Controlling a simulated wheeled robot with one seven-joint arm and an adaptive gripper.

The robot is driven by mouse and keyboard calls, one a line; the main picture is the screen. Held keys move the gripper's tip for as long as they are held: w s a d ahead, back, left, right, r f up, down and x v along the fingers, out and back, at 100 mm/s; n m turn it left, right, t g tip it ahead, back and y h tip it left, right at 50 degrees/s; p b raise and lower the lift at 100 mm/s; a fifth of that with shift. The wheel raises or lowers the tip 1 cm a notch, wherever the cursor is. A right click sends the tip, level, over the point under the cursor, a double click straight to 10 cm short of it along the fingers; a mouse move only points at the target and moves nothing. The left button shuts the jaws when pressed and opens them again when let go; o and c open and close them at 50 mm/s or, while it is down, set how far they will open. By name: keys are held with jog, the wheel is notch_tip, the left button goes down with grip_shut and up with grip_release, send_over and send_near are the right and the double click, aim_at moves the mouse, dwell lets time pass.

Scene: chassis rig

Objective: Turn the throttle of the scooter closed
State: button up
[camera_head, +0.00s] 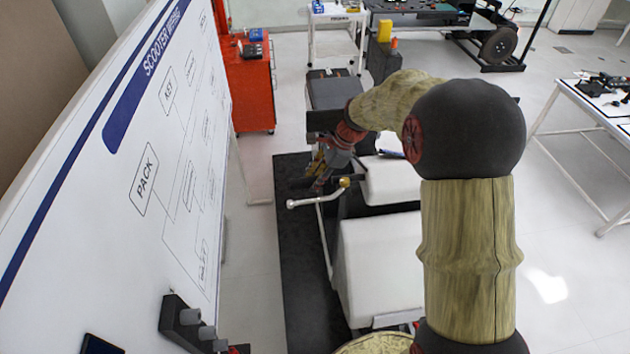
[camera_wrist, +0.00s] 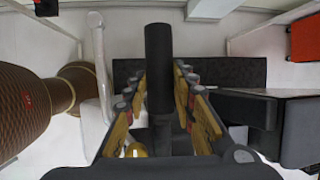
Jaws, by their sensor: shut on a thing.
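The scooter's throttle is a black cylindrical grip (camera_wrist: 159,55), upright in the middle of the wrist view. My gripper (camera_wrist: 159,82) has its two yellow-and-grey fingers on either side of it, shut on it. In the head view my gripper (camera_head: 318,184) is at the scooter's handlebar (camera_head: 328,196), a pale metal bar with a brass-coloured end. The throttle is mostly hidden there by my gripper and arm. I cannot tell the throttle's turn angle.
The scooter's white body (camera_head: 380,265) stands on a black mat (camera_head: 295,260). A whiteboard with a wiring diagram (camera_head: 160,150) is close on the left. A red cabinet (camera_head: 248,90) stands behind. A white table (camera_head: 590,105) is at the right, with clear floor before it.

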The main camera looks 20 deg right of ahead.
jog(key=shift+s+f+t+b, duration=0.1)
jog(key=shift+f+t+b, duration=0.1)
jog(key=shift+t+b, duration=0.35)
jog(key=shift+r+b, duration=0.1)
jog(key=shift+b, duration=0.2)
jog(key=shift+r, duration=0.1)
jog(key=o, duration=1.1)
jog(key=shift+o, duration=0.3)
jog(key=v, duration=1.2)
